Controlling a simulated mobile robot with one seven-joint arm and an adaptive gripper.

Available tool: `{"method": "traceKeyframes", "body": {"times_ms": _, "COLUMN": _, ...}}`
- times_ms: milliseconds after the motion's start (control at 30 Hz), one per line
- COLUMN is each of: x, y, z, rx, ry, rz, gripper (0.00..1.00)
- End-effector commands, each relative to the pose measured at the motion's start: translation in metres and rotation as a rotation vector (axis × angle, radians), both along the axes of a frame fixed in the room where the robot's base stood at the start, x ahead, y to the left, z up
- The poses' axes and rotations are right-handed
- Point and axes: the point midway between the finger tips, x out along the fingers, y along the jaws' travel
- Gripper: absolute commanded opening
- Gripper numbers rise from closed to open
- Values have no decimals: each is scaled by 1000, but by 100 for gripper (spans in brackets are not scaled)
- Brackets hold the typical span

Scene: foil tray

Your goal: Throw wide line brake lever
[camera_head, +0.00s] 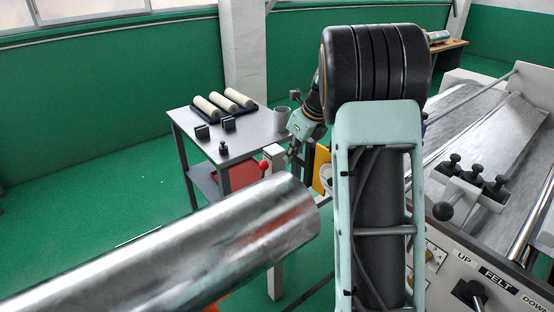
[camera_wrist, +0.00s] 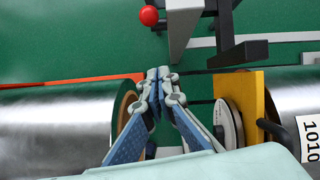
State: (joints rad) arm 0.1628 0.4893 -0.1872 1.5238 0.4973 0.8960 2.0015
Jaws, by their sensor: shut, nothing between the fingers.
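A red ball knob (camera_head: 264,166) sits at a grey post left of my gripper in the head view. In the wrist view the red knob (camera_wrist: 149,15) is at the top, on a short dark arm beside a grey bracket (camera_wrist: 180,35). I cannot tell from any label whether it is the brake lever. My gripper (camera_wrist: 159,74) is shut and empty, its fingertips together below and apart from the knob in the wrist view. In the head view my gripper (camera_head: 292,150) is small and partly hidden. A black handle (camera_wrist: 272,131) shows beside a yellow plate (camera_wrist: 258,92).
A large shiny roll (camera_head: 180,245) crosses the foreground; the wrist view shows rolls on both sides. A grey table (camera_head: 255,140) with cream rollers stands behind. A machine panel marked FELT (camera_head: 490,275) and a black-knobbed lever (camera_head: 443,211) are at right.

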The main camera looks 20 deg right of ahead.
Motion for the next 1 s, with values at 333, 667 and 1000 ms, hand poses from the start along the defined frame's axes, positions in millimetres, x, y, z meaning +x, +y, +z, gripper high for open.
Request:
{"method": "traceKeyframes", "body": {"times_ms": 333, "x": 23, "y": 13, "z": -64, "rx": 2, "ry": 5, "rz": 0, "gripper": 0}}
{"method": "traceKeyframes", "body": {"times_ms": 667, "x": 57, "y": 33, "z": -80, "rx": -1, "ry": -1, "rz": 3, "gripper": 0}}
{"method": "traceKeyframes", "body": {"times_ms": 1000, "x": 67, "y": 39, "z": -79, "rx": 1, "ry": 1, "rz": -1, "gripper": 0}}
